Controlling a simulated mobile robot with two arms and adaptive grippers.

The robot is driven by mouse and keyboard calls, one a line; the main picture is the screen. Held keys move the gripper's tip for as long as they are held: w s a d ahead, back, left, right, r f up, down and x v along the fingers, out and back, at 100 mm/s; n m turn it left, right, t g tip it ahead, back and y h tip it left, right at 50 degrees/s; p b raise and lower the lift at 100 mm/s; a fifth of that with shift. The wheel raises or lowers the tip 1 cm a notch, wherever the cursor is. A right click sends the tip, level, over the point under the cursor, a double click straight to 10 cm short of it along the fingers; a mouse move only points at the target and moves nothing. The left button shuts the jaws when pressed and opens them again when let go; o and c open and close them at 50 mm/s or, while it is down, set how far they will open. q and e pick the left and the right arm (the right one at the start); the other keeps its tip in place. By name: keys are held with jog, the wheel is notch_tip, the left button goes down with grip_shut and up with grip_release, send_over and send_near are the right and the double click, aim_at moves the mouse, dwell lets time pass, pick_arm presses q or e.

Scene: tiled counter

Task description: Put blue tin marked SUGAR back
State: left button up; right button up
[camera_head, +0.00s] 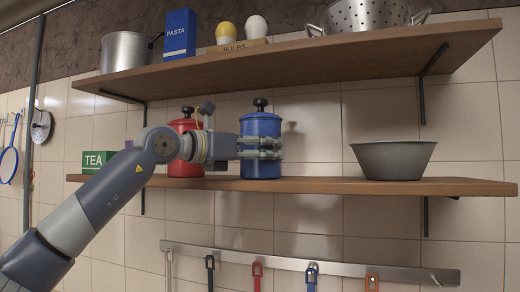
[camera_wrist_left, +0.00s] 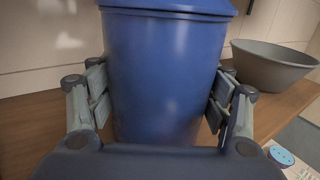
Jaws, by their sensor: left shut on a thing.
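A blue tin (camera_head: 261,166) with a blue lid and black knob is at the lower wooden shelf (camera_head: 310,185), between a red tin and a grey bowl. My left gripper (camera_head: 262,148) is shut around its body from the left. In the left wrist view the blue tin (camera_wrist_left: 165,75) stands upright between the two finger pads (camera_wrist_left: 160,95). Its base looks at shelf level; I cannot tell whether it touches the shelf. No SUGAR marking shows in either view. My right gripper is not in view.
The red tin (camera_head: 187,184) stands close left, partly behind my arm, with a green TEA box (camera_head: 97,161) farther left. The grey bowl (camera_head: 393,160) stands right, with free shelf between. The upper shelf (camera_head: 300,57) hangs above; a utensil rail (camera_head: 340,268) runs below.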

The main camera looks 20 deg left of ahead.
pick_arm(q)
jog(key=shift+f, duration=0.1)
jog(key=o, duration=1.5)
jog(key=shift+r, duration=0.2)
jog(key=b+v, duration=0.2)
jog(key=v, duration=0.2)
jog(key=shift+a+f+b, duration=0.1)
jog(key=shift+f+b, duration=0.25)
jog(key=shift+b, duration=0.05)
jog(key=b+v, duration=0.2)
jog(key=v, duration=0.6)
jog(key=shift+r, duration=0.25)
